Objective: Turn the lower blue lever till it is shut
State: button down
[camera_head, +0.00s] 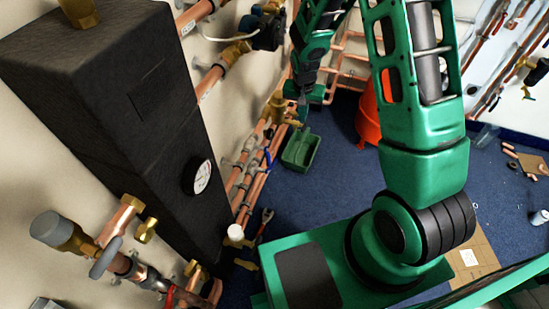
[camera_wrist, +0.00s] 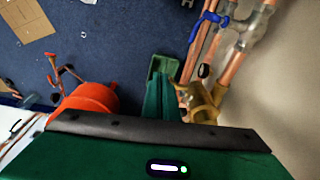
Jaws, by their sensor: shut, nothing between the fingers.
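A blue lever (camera_head: 267,157) sits on a valve in the copper pipes along the wall, left of and below my gripper in the head view. It also shows near the top of the wrist view (camera_wrist: 207,21), on a grey valve body. I cannot tell from its angle how far it is turned. My gripper (camera_head: 303,108) is beside a brass fitting (camera_head: 279,107) on the same pipes, apart from the blue lever. In the wrist view its green fingers (camera_wrist: 161,98) are together with nothing held, next to the brass fitting (camera_wrist: 205,103). Whether they touch the fitting is unclear.
A green bin (camera_head: 301,150) stands on the blue floor below my gripper. A red-orange object (camera_head: 370,118) stands to the right. A dark cabinet with a gauge (camera_head: 201,177) fills the left. Another dark valve (camera_head: 268,32) sits higher on the wall. Open floor lies right of the pipes.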

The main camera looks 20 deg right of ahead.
jog(key=w+a+f, duration=0.3)
jog(key=a+f, duration=0.5)
jog(key=f, duration=0.6)
send_over(275, 161)
jog(key=shift+t+y, duration=0.3)
jog(key=shift+y, duration=0.1)
jog(key=f, duration=1.1)
jog(key=shift+s+d+f, duration=0.1)
jog(key=shift+s+f, duration=0.2)
jog(key=shift+a+f, duration=0.2)
jog(key=shift+f, duration=0.6)
jog(key=shift+f, duration=0.15)
